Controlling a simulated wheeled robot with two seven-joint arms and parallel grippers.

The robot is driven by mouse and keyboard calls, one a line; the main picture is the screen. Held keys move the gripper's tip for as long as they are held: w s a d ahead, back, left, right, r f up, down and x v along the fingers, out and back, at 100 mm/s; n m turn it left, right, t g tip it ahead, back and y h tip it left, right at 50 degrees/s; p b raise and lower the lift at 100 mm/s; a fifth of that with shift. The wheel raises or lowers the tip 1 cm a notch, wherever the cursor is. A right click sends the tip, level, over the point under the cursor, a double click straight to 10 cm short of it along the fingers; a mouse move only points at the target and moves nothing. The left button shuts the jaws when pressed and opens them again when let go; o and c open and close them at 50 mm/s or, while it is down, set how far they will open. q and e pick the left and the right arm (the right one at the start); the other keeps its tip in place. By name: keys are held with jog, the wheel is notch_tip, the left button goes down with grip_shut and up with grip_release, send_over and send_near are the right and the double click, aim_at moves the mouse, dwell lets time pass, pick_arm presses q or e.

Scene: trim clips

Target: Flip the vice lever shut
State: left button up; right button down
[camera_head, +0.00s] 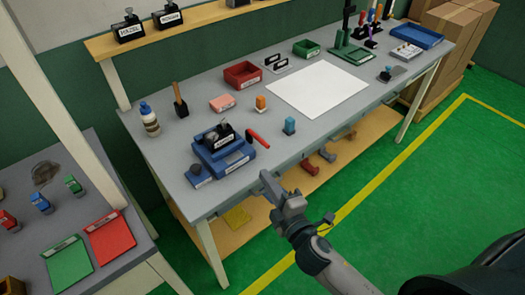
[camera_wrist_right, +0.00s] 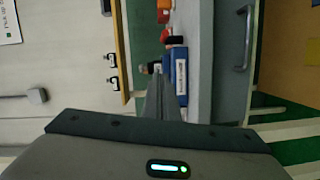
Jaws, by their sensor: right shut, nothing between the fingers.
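The blue vice (camera_head: 218,155) sits near the front edge of the grey bench, with a dark clip-like part (camera_head: 214,135) on top. Its red lever (camera_head: 258,138) sticks out at the vice's right side, angled off to the lower right. My right gripper (camera_head: 267,178) is shut and empty, just off the bench's front edge, below and to the right of the vice, apart from the lever. In the right wrist view the closed fingers (camera_wrist_right: 165,97) point toward the blue vice (camera_wrist_right: 181,75), which shows sideways. My left gripper is not in view.
A white sheet (camera_head: 317,88) covers mid-bench. Bench legs and a lower shelf (camera_head: 250,222) lie below the edge.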

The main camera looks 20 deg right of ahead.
jog(key=w+p, duration=0.1)
jog(key=w, duration=0.2)
jog(key=w+p, duration=0.1)
jog(key=w, duration=0.2)
jog(key=w+a+p, duration=0.1)
jog(key=w, duration=0.3)
jog(key=shift+f, duration=0.1)
jog(key=shift+w+d+f+p, duration=0.2)
jog(key=shift+d+p, duration=0.1)
jog(key=shift+d, duration=0.2)
jog(key=shift+w+d+f+p, duration=0.15)
jog(key=shift+d+f+p, duration=0.1)
jog(key=shift+d, duration=0.25)
jog(key=shift+w+d+f, duration=0.15)
jog(key=shift+w+d, duration=0.15)
jog(key=shift+d, duration=0.5)
jog(key=shift+d, duration=0.15)
